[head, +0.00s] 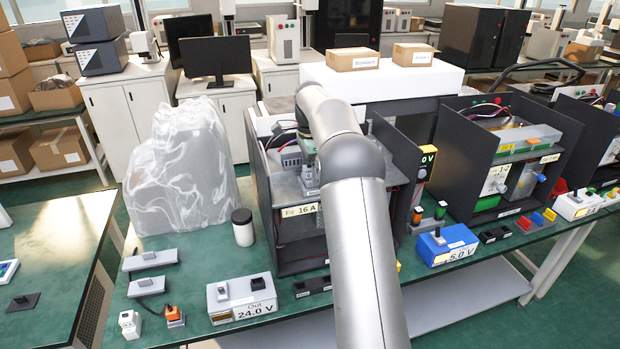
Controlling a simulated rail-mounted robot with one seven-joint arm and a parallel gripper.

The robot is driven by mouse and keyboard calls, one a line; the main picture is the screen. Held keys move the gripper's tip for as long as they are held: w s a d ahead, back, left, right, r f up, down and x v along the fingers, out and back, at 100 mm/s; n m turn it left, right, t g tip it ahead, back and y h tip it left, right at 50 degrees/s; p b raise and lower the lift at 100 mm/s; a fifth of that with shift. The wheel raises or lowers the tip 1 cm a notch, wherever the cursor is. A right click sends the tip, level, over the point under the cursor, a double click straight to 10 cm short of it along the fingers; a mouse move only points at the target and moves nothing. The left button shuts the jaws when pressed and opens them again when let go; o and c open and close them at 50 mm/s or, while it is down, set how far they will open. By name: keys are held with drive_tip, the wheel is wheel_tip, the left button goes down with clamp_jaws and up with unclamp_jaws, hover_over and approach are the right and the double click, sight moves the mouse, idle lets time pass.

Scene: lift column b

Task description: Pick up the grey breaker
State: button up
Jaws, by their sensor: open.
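My gripper (309,178) points down inside the open dark equipment box (262,190) labelled 16 A, partly hidden behind my arm. Its fingertips are hard to make out; the jaws are open. A ribbed grey block (290,157), possibly the grey breaker, sits in that box just left of my gripper; whether they touch is unclear. A small pale grey, breaker-like block (130,324) stands at the bench's front left corner, well apart from my gripper. I cannot tell for sure which is the grey breaker.
A white 24.0 V unit (242,300) and a blue 5.0 V unit (447,246) stand on the green bench. A wrapped bulky item (180,175) and a white jar (243,228) stand left of the box. Another open box (465,165) stands right.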

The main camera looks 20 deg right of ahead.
drive_tip(key=shift+f, duration=0.8)
drive_tip(key=c, duration=1.1)
drive_tip(key=shift+r, duration=0.15)
